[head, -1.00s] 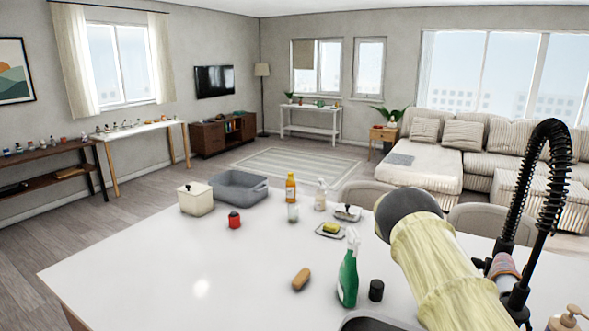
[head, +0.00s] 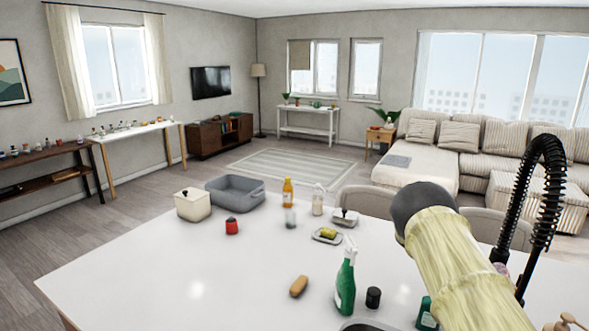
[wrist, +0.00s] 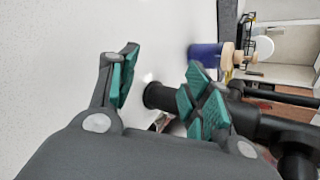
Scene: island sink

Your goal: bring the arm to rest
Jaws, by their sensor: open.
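My gripper (wrist: 162,62) shows in the wrist view with its two teal-padded fingers apart. Nothing is visibly held between them. A dark cylindrical part (wrist: 160,96) lies beyond the gap, and it seems to run behind the right finger toward a black tap-like piece. I cannot tell its distance from the fingers. In the head view my arm, pale yellow with a dark joint, reaches over the right of the counter (head: 150,270). My gripper is out of that view.
A black coiled tap (head: 520,205) stands close right of my arm. A green spray bottle (head: 346,283), a black jar (head: 373,298) and a green container (head: 426,316) are nearby. A blue container (wrist: 204,55) lies beyond my fingers. The counter's left front is clear.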

